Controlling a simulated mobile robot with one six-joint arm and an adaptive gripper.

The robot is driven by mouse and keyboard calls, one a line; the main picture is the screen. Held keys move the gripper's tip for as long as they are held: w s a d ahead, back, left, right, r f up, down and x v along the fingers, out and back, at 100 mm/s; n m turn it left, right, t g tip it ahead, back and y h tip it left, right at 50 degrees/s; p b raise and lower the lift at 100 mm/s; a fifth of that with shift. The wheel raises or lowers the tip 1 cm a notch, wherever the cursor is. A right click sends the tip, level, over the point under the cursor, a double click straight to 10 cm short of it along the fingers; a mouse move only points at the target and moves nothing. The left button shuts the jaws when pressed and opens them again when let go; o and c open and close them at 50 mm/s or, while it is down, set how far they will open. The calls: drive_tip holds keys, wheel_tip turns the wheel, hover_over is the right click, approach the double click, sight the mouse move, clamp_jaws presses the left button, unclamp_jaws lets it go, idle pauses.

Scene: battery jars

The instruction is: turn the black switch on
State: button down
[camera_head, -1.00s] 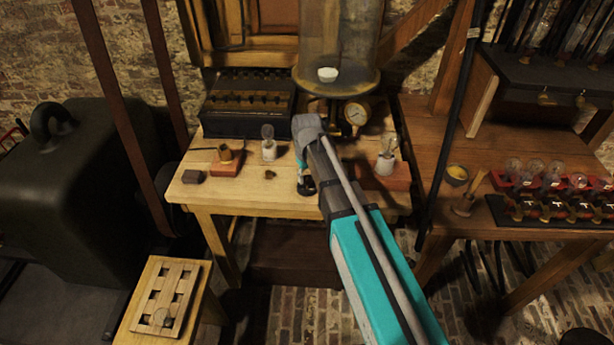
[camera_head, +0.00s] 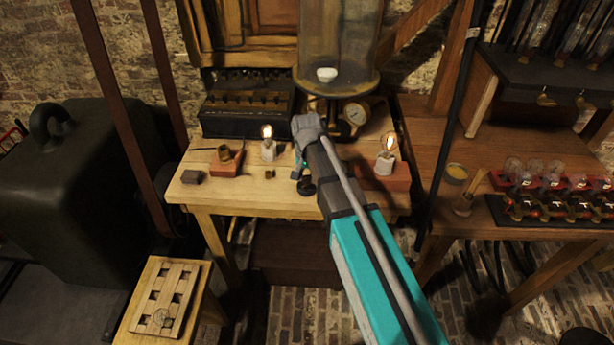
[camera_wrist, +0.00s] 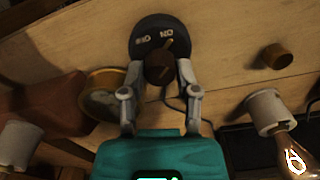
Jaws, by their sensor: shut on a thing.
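The black switch (camera_wrist: 148,24) shows in the wrist view as a round dark base with a knob (camera_wrist: 160,70) and ON and OFF marks. A yellowish pointer line on it points towards the ON mark. My gripper (camera_wrist: 160,72) is shut on the knob, one finger on each side. In the head view my gripper (camera_head: 302,177) is over the table's front part, and the switch (camera_head: 306,188) is a small dark shape partly hidden by it. Two bulbs glow: one on a white holder (camera_head: 267,134), one on a red block (camera_head: 387,148).
The wooden table (camera_head: 245,197) also carries a dark battery box (camera_head: 245,110), a glass jar (camera_head: 335,50), a gauge (camera_head: 356,113) and a red block with a brass socket (camera_head: 226,160). A second table with red-framed bulbs (camera_head: 550,190) stands right.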

idle(0.4)
drive_tip(key=shift+c, duration=1.8)
unclamp_jaws()
drive_tip(key=shift+n, duration=0.5)
